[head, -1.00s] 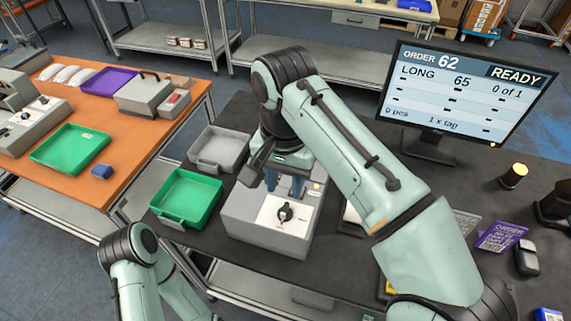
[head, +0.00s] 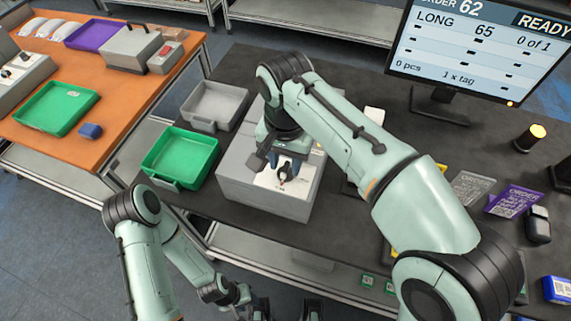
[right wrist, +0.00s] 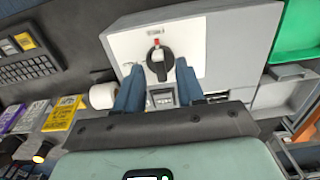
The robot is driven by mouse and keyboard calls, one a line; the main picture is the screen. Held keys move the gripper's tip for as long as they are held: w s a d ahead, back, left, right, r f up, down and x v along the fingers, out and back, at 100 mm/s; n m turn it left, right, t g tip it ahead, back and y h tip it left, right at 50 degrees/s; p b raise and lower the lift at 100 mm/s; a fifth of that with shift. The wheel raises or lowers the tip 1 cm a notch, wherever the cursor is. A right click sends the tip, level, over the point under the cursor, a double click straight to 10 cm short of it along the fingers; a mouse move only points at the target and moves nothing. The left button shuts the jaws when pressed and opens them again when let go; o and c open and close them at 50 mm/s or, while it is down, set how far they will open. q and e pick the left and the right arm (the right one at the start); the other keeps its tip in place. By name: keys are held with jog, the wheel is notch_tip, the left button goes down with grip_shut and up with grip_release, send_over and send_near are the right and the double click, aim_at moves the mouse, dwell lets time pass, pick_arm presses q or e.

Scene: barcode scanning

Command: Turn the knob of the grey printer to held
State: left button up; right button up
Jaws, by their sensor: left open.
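The grey printer (head: 262,197) stands on the dark table, with a white panel on its top. Its black knob (head: 284,171) sits on that panel and also shows in the right wrist view (right wrist: 159,65). A small red mark lies just beyond the knob there; the position labels are too small to read. My right gripper (head: 286,163) is over the panel. In the right wrist view its two blue fingers (right wrist: 159,68) are apart, with the knob between their tips and a gap visible. My left gripper (head: 287,310) is open and empty, low at the bottom edge.
A green tray (head: 147,172) and a grey tray (head: 190,120) stand left of the printer. A white roll (right wrist: 102,95) is beside it. A monitor (head: 437,98), cards (head: 514,200) and a small lamp (head: 529,139) are to the right. An orange table (head: 120,97) is at left.

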pick_arm(q)
jog(key=shift+f, duration=0.15)
pick_arm(e)
jog(key=shift+f, duration=0.5)
grip_shut()
